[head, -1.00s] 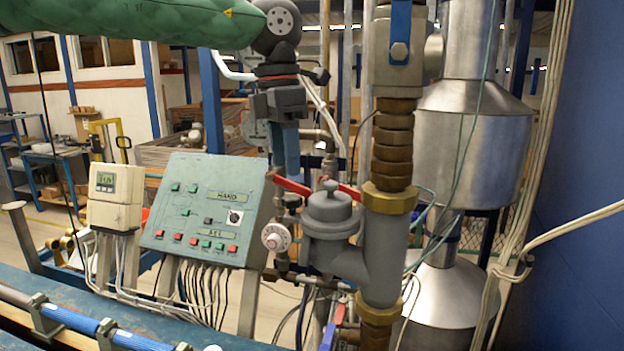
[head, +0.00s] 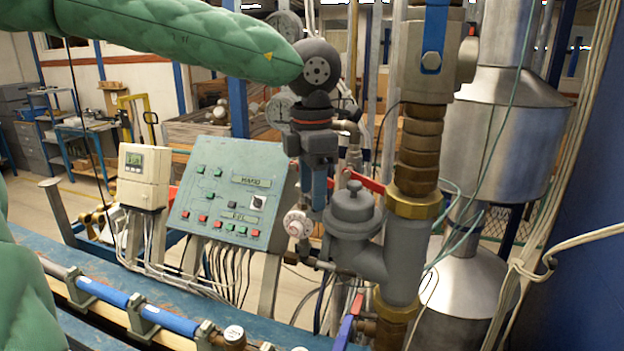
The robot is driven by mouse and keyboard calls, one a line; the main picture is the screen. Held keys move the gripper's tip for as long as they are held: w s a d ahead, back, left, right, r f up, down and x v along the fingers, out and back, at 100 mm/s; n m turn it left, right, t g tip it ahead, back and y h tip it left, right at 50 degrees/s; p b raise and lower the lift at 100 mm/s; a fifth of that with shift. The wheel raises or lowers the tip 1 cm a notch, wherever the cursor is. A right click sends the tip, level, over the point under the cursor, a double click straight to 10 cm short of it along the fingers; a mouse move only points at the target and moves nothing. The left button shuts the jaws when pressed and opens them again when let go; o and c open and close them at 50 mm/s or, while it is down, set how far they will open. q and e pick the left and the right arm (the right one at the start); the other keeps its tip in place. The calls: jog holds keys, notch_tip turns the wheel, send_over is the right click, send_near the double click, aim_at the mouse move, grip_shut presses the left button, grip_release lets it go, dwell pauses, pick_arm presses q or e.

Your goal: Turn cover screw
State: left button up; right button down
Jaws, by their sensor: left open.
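A grey cast valve body (head: 388,262) stands right of centre in the head view. On top of it sits a round stepped cover with a small screw knob (head: 354,187) in the middle. My left gripper (head: 317,205) hangs down just left of the cover in the picture, with its blue fingers pointing down. It is open, and nothing shows between its fingers. I cannot tell its depth relative to the cover or whether they touch. My right gripper is not in view.
A thick vertical pipe with brass fittings (head: 416,150) rises right of the cover. A red lever (head: 367,181) lies behind it. A white dial (head: 297,224) sits below left. A green control panel (head: 228,200) and a meter box (head: 144,177) stand left. Cables hang at right.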

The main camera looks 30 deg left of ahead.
pick_arm(q)
jog(key=shift+w+f, duration=0.1)
jog(key=shift+w, duration=0.1)
jog(key=shift+c, duration=1.1)
jog(key=c, duration=0.3)
jog(key=shift+d, duration=0.1)
jog(key=c, duration=0.5)
jog(key=shift+o, duration=0.2)
